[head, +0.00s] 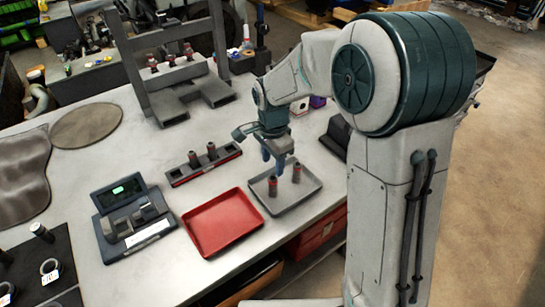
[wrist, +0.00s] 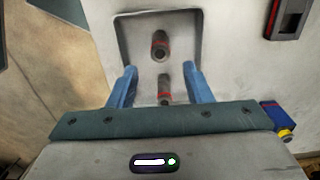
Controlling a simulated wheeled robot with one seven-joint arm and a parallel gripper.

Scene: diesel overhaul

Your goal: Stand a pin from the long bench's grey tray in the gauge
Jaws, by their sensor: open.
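The grey tray (head: 312,185) lies on the long bench, with two upright dark pins with red bands in it, a front-left pin (head: 272,188) and a back-right pin (head: 296,173). The tray's rim (wrist: 122,30) and both pins, the farther (wrist: 159,44) and the nearer (wrist: 164,84), show in the wrist view. My gripper (head: 273,160) points down over the tray; in the wrist view its blue fingers (wrist: 160,70) are open, with the nearer pin between their lines and no visible contact. A device with a green display (head: 130,190), probably the gauge, stands left on the bench.
An empty red tray (head: 222,222) lies just left of the grey tray. A dark rack (head: 184,175) holding two pins stands behind it. A dark metal frame (head: 165,100) stands farther back. Bare bench top lies around the gauge and trays.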

